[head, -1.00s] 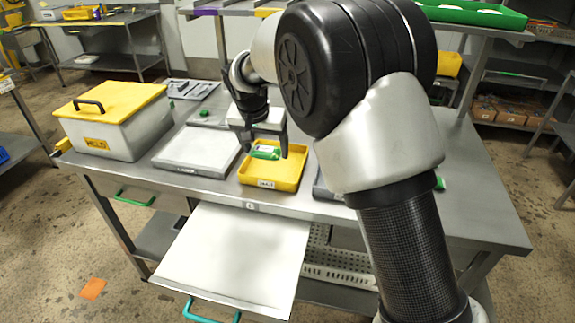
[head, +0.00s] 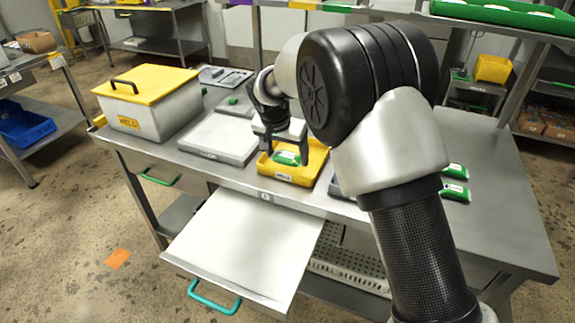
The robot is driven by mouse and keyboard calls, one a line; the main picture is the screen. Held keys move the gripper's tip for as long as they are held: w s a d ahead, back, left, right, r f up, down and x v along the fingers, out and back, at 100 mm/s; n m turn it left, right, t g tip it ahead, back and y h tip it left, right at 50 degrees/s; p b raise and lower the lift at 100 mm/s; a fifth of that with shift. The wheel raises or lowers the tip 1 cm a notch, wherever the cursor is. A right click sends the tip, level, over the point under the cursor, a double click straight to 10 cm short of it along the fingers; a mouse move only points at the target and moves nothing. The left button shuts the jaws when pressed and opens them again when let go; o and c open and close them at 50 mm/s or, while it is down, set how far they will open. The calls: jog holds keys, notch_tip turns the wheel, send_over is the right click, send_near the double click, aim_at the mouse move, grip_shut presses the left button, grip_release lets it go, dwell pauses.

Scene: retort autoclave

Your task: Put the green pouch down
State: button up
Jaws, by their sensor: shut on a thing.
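My gripper (head: 287,158) points down over the yellow tray (head: 297,179) on the steel bench. It is shut on a green pouch (head: 286,157) with a pale label. The pouch is at the tray, within its outline in the picture; I cannot tell if it touches the tray floor. Part of the pouch and the far side of the tray are hidden by my gripper. Two more green pouches (head: 455,171) lie on the bench to the right of my arm.
A grey-white flat slab (head: 217,140) lies left of the tray, and a box with a yellow lid (head: 148,100) stands further left. A drawer (head: 245,245) is pulled out at the front. The bench's right part (head: 505,215) is clear.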

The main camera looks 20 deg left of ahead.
aim_at(285, 159)
jog(key=shift+f, duration=1.95)
jog(key=shift+f+b, duration=0.2)
jog(key=shift+b, duration=0.15)
jog(key=o, duration=1.1)
jog(key=shift+o, duration=0.2)
jog(key=shift+s+r, duration=0.1)
jog(key=shift+r, duration=0.4)
jog(key=p+v, duration=0.1)
jog(key=v, duration=1)
jog(key=shift+r, duration=0.2)
